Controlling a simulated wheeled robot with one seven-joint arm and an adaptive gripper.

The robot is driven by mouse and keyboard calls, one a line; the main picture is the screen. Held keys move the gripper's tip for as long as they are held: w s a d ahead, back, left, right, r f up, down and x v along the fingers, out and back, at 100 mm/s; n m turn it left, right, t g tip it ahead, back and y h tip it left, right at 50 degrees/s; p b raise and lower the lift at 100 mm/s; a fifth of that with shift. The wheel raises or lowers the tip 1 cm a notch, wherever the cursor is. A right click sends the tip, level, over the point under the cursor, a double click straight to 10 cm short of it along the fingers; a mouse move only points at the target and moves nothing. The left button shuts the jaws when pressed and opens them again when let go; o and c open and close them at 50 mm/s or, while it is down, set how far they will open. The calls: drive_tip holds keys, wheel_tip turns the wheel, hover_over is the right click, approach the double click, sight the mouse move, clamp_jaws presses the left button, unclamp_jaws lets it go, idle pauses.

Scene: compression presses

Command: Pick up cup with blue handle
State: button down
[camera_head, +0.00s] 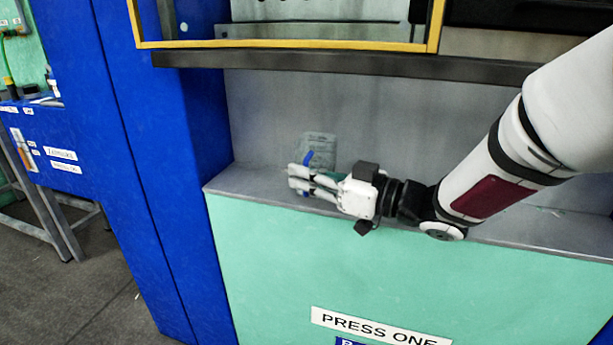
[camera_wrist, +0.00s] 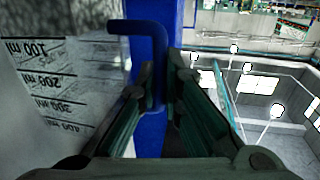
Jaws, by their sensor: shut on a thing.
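The cup (camera_head: 319,148) is grey and see-through, and stands on the grey ledge of the press behind my gripper. Its blue handle (camera_head: 308,158) faces the gripper. In the wrist view the cup (camera_wrist: 60,70) fills the left side, with its ml markings upside down. The blue handle (camera_wrist: 150,28) bends down between the two dark fingers there. My gripper (camera_head: 299,180) is shut on the handle. It also shows in the wrist view (camera_wrist: 164,78). The fingers partly hide the lower part of the handle. I cannot tell if the cup's base touches the ledge.
The grey ledge (camera_head: 245,180) tops a mint-green front labelled PRESS ONE (camera_head: 380,327). A blue post (camera_head: 190,110) stands left of the cup. A dark bar with a yellow frame (camera_head: 300,44) hangs above. The ledge is mostly bare to the right.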

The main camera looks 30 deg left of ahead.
sight(307, 161)
drive_tip(key=shift+r+p, duration=0.7)
drive_tip(key=shift+r, duration=0.7)
drive_tip(key=shift+s+d+r, duration=0.1)
drive_tip(key=s+d+r+p, duration=0.1)
drive_tip(key=s+d+p, duration=0.2)
drive_tip(key=s+d, duration=0.6)
drive_tip(key=shift+s+r, duration=0.15)
drive_tip(key=shift+s, duration=1.65)
